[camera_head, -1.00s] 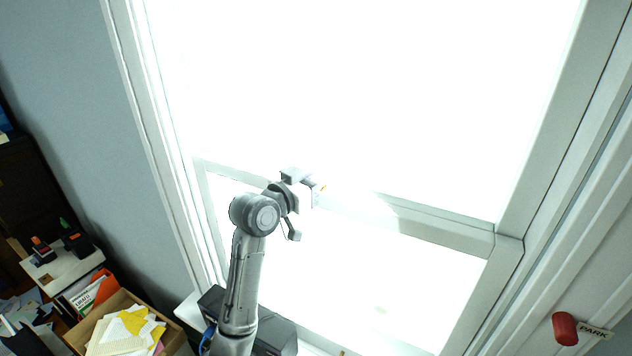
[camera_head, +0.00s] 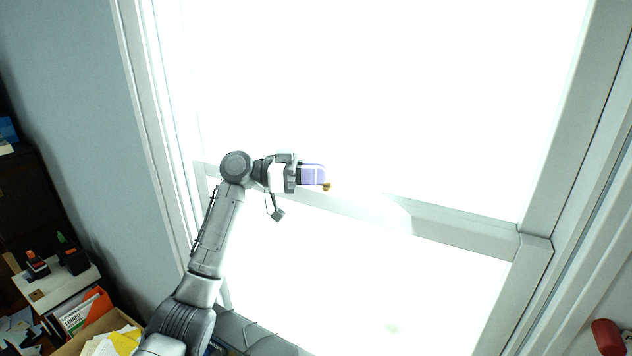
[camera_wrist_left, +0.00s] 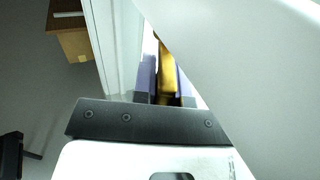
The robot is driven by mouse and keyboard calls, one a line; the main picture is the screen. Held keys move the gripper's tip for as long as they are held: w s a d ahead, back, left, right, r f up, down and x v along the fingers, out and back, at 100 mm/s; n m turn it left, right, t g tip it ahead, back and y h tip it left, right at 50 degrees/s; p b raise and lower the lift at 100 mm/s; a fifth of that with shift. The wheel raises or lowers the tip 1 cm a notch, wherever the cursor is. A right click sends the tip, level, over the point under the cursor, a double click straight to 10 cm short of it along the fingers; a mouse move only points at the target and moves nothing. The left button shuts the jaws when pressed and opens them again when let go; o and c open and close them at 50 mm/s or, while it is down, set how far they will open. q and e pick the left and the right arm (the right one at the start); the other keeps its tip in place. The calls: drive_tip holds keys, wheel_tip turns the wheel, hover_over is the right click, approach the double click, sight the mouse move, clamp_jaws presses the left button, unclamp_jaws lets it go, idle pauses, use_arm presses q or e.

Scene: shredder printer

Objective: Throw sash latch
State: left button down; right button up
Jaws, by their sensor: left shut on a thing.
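The sash latch (camera_head: 326,187) is a small brass piece on the window's middle rail, mostly hidden by my left gripper. My left gripper (camera_head: 314,174), with purple-tinted fingers, reaches it from the left in the head view. In the left wrist view, the gold-coloured latch (camera_wrist_left: 167,78) lies between the two fingers (camera_wrist_left: 165,85), and the gripper is shut on it. The latch's base and exact angle are hard to make out in the glare. My right gripper is not in view.
The window's middle rail (camera_head: 440,224) runs across below the bright upper pane. A box of papers (camera_head: 100,338), a white stand with dark devices (camera_head: 58,283) and a red object (camera_head: 607,337) lie near the lower edges. The wall (camera_head: 75,100) on the left is bare.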

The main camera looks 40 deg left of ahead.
use_arm(q)
drive_tip(key=shift+w+a+m+g+h, duration=0.15)
drive_tip(key=shift+m+g+h, duration=0.55)
drive_tip(key=shift+g, duration=0.4)
drive_tip(key=shift+m+g, duration=0.3)
drive_tip(key=c, duration=1.2)
unclamp_jaws()
drive_tip(key=shift+o, duration=0.2)
drive_tip(key=shift+a+f+b, duration=0.1)
drive_tip(key=shift+a+b, duration=0.15)
drive_tip(key=shift+b, duration=0.1)
drive_tip(key=b+v, duration=0.3)
drive_tip(key=v, duration=1)
drive_tip(key=shift+b, duration=0.4)
